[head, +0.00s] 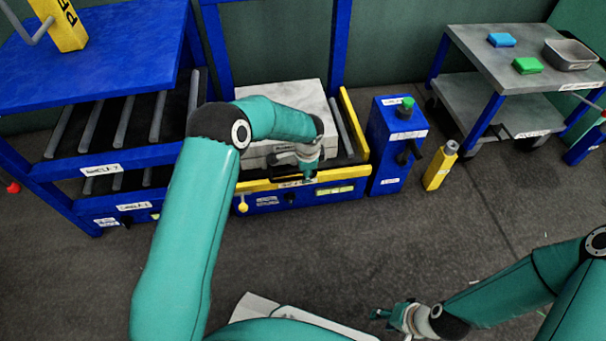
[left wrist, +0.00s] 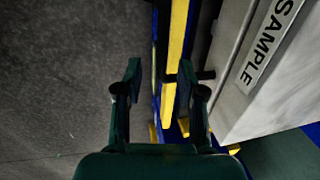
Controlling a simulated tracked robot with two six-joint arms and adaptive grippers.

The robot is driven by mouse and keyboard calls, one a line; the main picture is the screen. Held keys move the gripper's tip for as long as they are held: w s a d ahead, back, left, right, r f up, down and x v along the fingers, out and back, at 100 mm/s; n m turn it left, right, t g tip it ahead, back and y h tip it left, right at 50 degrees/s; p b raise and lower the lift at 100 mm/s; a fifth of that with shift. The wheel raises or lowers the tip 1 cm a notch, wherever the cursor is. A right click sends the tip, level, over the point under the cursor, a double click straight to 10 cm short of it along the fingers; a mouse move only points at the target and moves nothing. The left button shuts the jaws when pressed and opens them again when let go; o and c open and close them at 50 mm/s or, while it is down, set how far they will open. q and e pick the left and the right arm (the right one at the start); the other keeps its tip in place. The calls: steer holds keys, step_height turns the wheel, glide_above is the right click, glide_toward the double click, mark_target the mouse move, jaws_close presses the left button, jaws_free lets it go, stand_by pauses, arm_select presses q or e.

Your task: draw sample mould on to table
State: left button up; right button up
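The sample mould (head: 262,150) is a pale grey block on the yellow-edged press bed, partly hidden by my left arm. In the left wrist view the mould (left wrist: 285,75) fills the right side, with a "SAMPLE" label on its face and a short dark bar sticking out. My left gripper (head: 308,172) is at the front of the press. In the left wrist view its fingers (left wrist: 160,85) are apart, with the yellow rail seen between them and the dark bar by the right finger. My right gripper (head: 380,314) is open and empty, low over the floor.
A blue roller rack (head: 95,60) stands left of the press. A grey cart (head: 480,50) holds blue and green blocks and a tray.

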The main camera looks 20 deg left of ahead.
arm_select(q)
step_height(320, 180, up, 9)
steer(key=s, duration=0.1)
steer(key=shift+s+d+f, duration=0.2)
steer(key=shift+s+d, duration=0.15)
steer(key=shift+d, duration=0.1)
steer(key=shift+f, duration=0.1)
